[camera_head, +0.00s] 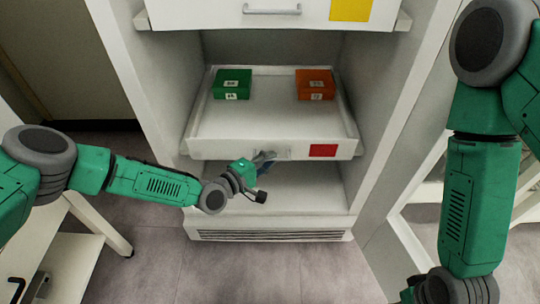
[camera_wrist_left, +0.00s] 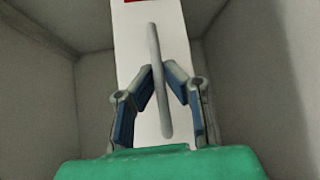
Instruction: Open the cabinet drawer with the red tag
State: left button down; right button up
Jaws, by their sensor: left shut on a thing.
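The drawer with the red tag (camera_head: 220,146) is pulled out of the white cabinet. The red tag (camera_head: 323,151) is on the right part of its front, and it shows at the top edge in the left wrist view (camera_wrist_left: 148,1). My left gripper (camera_head: 264,160) is at the drawer's front, shut on the handle (camera_wrist_left: 154,42). In the left wrist view its two fingers (camera_wrist_left: 160,75) close in on the bar from both sides. In the head view the gripper partly hides the handle. My right arm hangs at the right; its gripper's fingers are out of view.
A green box (camera_head: 232,84) and an orange box (camera_head: 316,84) stand in the drawer. Above is a closed drawer with a yellow tag (camera_head: 351,9). Below is an open compartment (camera_head: 300,190). A white table (camera_head: 75,262) stands at the left. The floor in front is clear.

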pick_arm(q)
jog(key=s+p, duration=0.6)
jog(key=s, duration=2)
jog(key=shift+f, duration=0.15)
jog(key=c, duration=1.6)
grip_release()
jog(key=shift+a, duration=0.1)
jog(key=shift+c, duration=0.2)
jog(key=v, duration=1.2)
jog(key=shift+w, duration=0.1)
